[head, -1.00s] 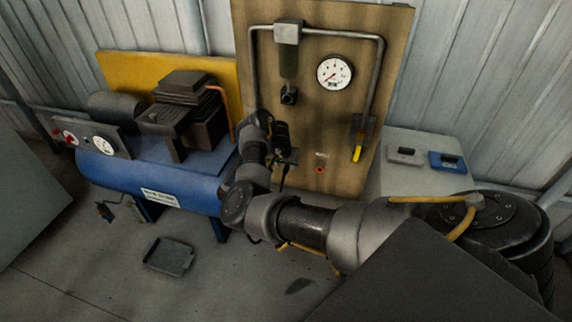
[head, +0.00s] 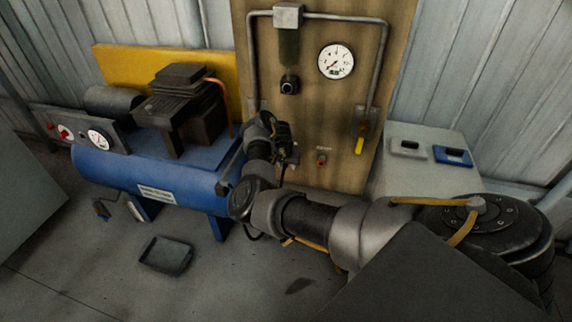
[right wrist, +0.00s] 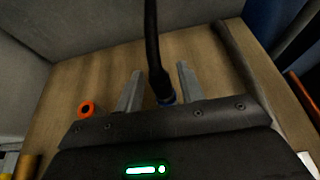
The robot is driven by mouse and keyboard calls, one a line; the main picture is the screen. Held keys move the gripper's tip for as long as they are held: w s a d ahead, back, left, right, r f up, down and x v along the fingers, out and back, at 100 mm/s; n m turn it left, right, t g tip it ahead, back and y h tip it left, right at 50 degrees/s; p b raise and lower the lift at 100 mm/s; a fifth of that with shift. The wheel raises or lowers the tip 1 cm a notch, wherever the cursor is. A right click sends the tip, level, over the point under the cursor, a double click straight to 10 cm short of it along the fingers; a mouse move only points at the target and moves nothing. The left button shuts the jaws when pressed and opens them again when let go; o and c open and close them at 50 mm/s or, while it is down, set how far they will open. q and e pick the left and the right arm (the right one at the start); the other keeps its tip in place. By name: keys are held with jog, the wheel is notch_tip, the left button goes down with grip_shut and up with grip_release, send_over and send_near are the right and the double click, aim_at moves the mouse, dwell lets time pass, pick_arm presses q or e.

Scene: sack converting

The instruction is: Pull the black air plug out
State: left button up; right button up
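My right gripper (right wrist: 159,70) is open, with one finger on each side of the hose. A gap shows on the left, and the right finger is closer to the hose. In the head view my right gripper (head: 290,154) is close to the wooden board, left of the small red port (head: 321,160). The plug cannot be made out clearly there. My left gripper is not in view.
The wooden board (head: 308,112) carries a gauge (head: 336,61), pipes and a yellow-handled valve (head: 360,144). A blue compressor (head: 165,180) stands left of my arm. A grey cabinet (head: 415,177) stands to the right. A black tray (head: 166,254) lies on the floor.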

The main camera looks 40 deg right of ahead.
jog(key=shift+r, duration=0.1)
jog(key=shift+p, duration=0.45)
grip_shut()
jog(key=shift+a, duration=0.2)
dwell(0.5)
jog(key=shift+s+a+r+p, duration=0.15)
jog(key=shift+a+p, duration=0.15)
jog(key=shift+p, duration=0.3)
jog(key=shift+s+a+p, duration=0.35)
jog(key=shift+a+p, duration=0.2)
jog(key=shift+p, duration=0.15)
jog(key=shift+s+a+f+p, duration=0.2)
jog(key=shift+s+a+p, duration=0.6)
jog(key=shift+a+p, duration=0.25)
